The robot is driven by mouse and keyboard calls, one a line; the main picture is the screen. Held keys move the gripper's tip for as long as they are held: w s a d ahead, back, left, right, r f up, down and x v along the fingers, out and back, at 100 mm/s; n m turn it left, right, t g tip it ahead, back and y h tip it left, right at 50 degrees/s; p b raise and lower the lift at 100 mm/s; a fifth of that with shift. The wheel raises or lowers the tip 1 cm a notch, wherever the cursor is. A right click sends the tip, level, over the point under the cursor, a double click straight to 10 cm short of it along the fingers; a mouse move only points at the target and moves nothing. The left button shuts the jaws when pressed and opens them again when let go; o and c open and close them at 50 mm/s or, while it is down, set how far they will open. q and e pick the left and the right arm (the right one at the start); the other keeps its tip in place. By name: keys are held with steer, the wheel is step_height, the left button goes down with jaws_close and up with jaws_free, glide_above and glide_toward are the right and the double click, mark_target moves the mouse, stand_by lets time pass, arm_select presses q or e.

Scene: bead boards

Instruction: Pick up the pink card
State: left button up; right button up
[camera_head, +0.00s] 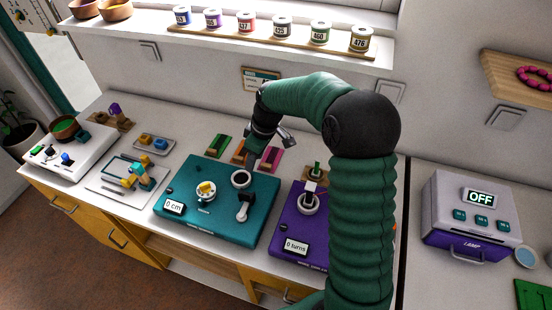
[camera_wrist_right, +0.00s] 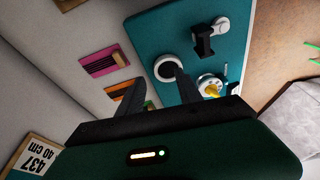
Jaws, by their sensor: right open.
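The pink card (camera_head: 270,158) lies flat at the back of the white worktop, behind the teal board, partly hidden by my right gripper in the head view. In the right wrist view the pink card (camera_wrist_right: 99,63) shows dark stripes and a small wooden piece at one end. My right gripper (camera_head: 256,158) is above the back edge of the teal board, close to the pink and orange cards. Its two fingers (camera_wrist_right: 157,88) are apart with nothing between them, and the pink card lies outside them, off to the left in the wrist view. My left gripper is not in view.
An orange card (camera_head: 239,152) and a green card (camera_head: 217,146) lie left of the pink one. The teal board (camera_head: 190,222) has a ring, a crank and a "0 cm" display. A purple board (camera_head: 291,230) stands to its right. A shelf of numbered spools (camera_head: 265,37) runs above.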

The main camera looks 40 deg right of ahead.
steer(key=d+r, duration=0.1)
steer(key=d, duration=0.5)
steer(key=n+t, duration=0.1)
glide_above(267, 164)
steer(key=s+d, duration=0.2)
steer(key=d, duration=0.1)
steer(key=shift+y, duration=0.4)
steer(key=f, duration=0.8)
steer(key=shift+w+a+f, duration=0.15)
steer(key=shift+w+f, duration=0.05)
steer(key=shift+f, duration=0.1)
steer(key=a+f, duration=0.3)
steer(key=shift+w+a+f, duration=0.15)
steer(key=shift+w+a, duration=0.15)
steer(key=shift+x, duration=1.1)
steer(key=shift+w+d+f, duration=0.15)
steer(key=shift+d+f, duration=0.05)
steer(key=shift+d, duration=0.55)
steer(key=shift+c, duration=2.3)
steer(key=shift+a, duration=0.35)
steer(key=c, duration=0.4)
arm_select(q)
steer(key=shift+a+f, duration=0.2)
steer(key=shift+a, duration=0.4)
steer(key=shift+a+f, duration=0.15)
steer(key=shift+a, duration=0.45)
arm_select(e)
steer(key=shift+a+r, duration=0.1)
jaws_close()
